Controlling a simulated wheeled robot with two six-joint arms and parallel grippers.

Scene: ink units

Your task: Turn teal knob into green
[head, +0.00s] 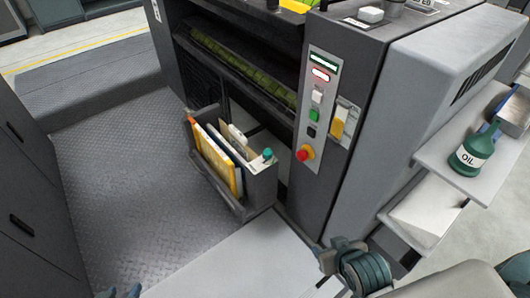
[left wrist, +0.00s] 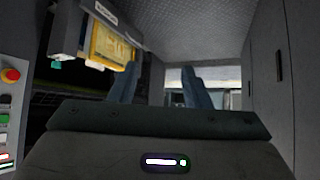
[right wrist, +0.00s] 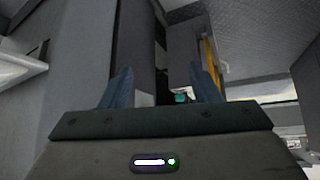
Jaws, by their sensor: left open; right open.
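The teal knob (head: 267,154) sits at the right end of the dark bin on the machine's front, by a small light plate (head: 257,163). The plate's markings are too small to read, and I cannot make out a green zone. The knob also shows in the left wrist view (left wrist: 57,64) and between the fingers in the right wrist view (right wrist: 181,97). My left gripper (head: 120,292) is open and empty at the bottom left, well away from the knob. My right gripper (head: 335,250) is open, below and right of the knob, not touching it.
The bin (head: 262,190) holds several folders (head: 215,158). A control panel (head: 313,110) with a red knob (head: 305,153) stands right of it. A shelf (head: 470,170) with a green oil bottle (head: 472,152) is at right. Grey cabinets (head: 30,190) stand at left; the floor between is clear.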

